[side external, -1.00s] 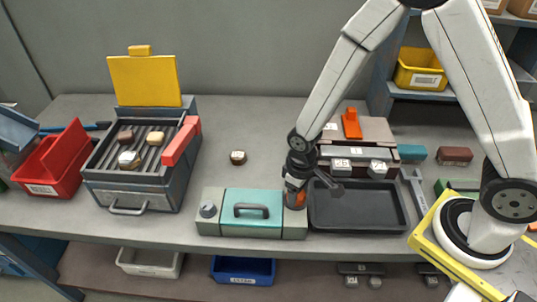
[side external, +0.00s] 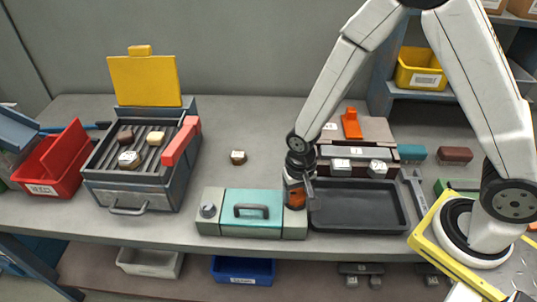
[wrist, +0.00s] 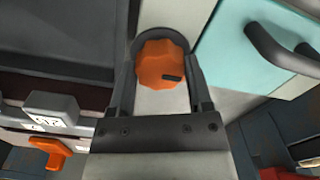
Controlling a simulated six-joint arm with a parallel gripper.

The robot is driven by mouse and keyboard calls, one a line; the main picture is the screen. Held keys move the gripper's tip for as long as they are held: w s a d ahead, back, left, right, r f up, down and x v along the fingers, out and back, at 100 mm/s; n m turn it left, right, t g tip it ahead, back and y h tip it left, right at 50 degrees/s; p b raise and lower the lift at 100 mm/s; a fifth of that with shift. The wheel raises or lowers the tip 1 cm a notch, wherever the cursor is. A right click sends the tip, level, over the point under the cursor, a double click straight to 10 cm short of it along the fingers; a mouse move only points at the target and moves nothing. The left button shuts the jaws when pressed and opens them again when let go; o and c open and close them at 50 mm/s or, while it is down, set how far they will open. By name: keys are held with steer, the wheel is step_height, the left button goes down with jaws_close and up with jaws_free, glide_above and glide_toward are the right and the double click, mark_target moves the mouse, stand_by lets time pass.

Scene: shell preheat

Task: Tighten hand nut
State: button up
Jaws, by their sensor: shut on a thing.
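The hand nut is an orange lobed knob with a small dark mark on its top, seen in the wrist view (wrist: 160,66). It sits at the right end of a teal and grey box (side external: 260,198), which has a dark handle and a grey knob (side external: 208,210) at its left end. My gripper (side external: 296,203) points down over the hand nut. In the wrist view its two dark fingers (wrist: 162,80) stand on either side of the nut and are shut on it. The thread under the nut is hidden.
A dark empty tray (side external: 358,206) lies just right of my gripper. Behind it is a rack with white-tagged blocks (side external: 340,165). A grill box (side external: 140,165) with its yellow lid up stands left.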

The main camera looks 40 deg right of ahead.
mark_target(298, 195)
stand_by(0.3)
steer(key=o, duration=1.3)
steer(key=shift+r, duration=0.1)
steer(key=shift+r, duration=3.8)
steer(key=s+d+r+n+t, duration=0.1)
steer(key=d, duration=0.2)
steer(key=s+d+r+n, duration=0.2)
steer(key=s+d+r+n+t, duration=0.1)
steer(key=s+d+r, duration=0.1)
steer(key=d, duration=0.1)
steer(key=shift+s+d+n+t, duration=0.2)
steer(key=shift+d+n+t, duration=0.1)
steer(key=shift+d, duration=0.05)
